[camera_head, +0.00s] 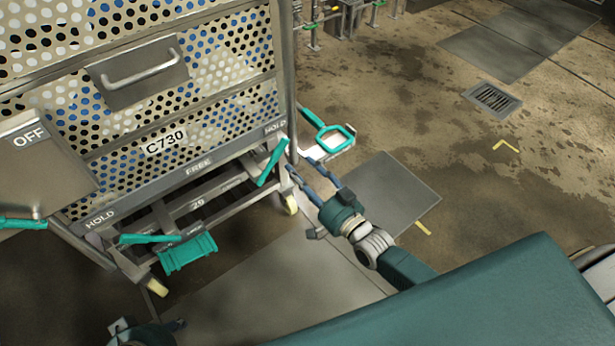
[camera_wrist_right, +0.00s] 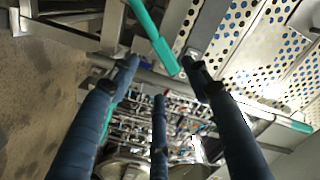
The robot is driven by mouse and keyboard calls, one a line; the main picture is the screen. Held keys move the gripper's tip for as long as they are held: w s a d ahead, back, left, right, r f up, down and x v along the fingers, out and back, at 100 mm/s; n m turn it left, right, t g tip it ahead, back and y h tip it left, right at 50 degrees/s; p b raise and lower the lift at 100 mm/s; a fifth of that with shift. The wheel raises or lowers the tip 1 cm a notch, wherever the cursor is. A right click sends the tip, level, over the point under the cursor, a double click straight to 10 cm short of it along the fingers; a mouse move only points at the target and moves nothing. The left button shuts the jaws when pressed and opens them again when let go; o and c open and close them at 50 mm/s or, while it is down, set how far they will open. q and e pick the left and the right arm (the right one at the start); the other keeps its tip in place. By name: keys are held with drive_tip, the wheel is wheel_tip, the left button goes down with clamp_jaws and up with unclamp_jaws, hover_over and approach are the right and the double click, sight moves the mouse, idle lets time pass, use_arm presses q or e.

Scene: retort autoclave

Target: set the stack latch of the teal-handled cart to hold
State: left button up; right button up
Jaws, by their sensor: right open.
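The cart (camera_head: 150,172) marked C730 stands at the left in the head view, with stacked perforated baskets. Its lower rail reads HOLD at the left end, FREE in the middle and HOLD at the right end. A slanted teal lever (camera_head: 271,164) hangs below the right HOLD; which mark it is set to I cannot tell. My right gripper (camera_head: 308,171) is open and empty, just right of the lever and apart from it. In the right wrist view a teal bar (camera_wrist_right: 153,38) lies ahead, between and beyond the spread fingers (camera_wrist_right: 162,75). My left gripper is not clearly shown.
A teal loop handle (camera_head: 335,137) sits behind the cart's right corner. A teal pedal (camera_head: 188,253) and another teal lever (camera_head: 147,238) are low at the cart's front. A floor plate (camera_head: 390,192) and a drain (camera_head: 492,98) lie right; the floor there is mostly clear.

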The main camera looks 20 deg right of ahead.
drive_tip(key=shift+v, duration=1.2)
